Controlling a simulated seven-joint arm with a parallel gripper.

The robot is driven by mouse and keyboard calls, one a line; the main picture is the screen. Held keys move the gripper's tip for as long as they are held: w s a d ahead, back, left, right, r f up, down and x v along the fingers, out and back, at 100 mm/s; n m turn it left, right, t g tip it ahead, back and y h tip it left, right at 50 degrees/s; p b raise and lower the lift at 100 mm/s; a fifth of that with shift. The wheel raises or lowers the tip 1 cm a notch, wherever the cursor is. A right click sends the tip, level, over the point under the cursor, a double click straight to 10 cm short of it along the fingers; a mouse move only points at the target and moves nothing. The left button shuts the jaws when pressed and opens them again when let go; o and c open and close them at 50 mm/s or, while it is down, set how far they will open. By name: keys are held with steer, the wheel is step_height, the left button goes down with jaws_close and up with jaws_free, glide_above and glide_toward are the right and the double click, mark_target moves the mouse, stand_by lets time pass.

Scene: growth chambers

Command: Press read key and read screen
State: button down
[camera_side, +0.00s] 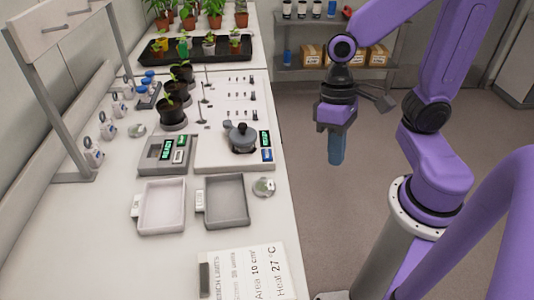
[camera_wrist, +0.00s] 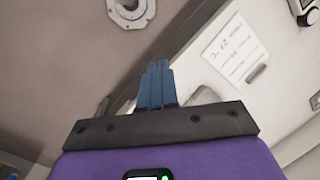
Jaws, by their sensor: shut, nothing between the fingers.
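A grey instrument (camera_side: 153,167) stands on the bench with a lit green screen (camera_side: 167,147), which seems to read READY, and a small panel (camera_side: 180,148) beside it. A second device (camera_side: 242,139) with a round dark grey top sits on a white board to the right, with a green screen (camera_side: 264,139) and a blue panel (camera_side: 267,154). Which part is the read key is too small to tell. My gripper (camera_side: 337,158) is shut and empty, pointing down beyond the bench's right edge, apart from both devices. Its blue fingers also show in the wrist view (camera_wrist: 158,70).
A pale tray (camera_side: 162,231) and a grey tray (camera_side: 226,220) lie in front of the devices. Dark plant pots (camera_side: 172,113) stand behind the grey instrument. A metal frame (camera_side: 75,177) rises at left. A printed sheet (camera_side: 245,273) lies at the front; open floor is below my gripper.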

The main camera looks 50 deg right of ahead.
steer(key=w+a+m+y, duration=0.15)
steer(key=w+m, duration=0.25)
steer(key=m, duration=0.4)
steer(key=m+t+y, duration=0.4)
steer(key=m+y, duration=0.2)
steer(key=m, duration=1.7)
glide_above(269, 152)
step_height(269, 152, down, 3)
steer(key=shift+f, duration=0.1)
steer(key=shift+f, duration=4.3)
steer(key=shift+f, duration=0.4)
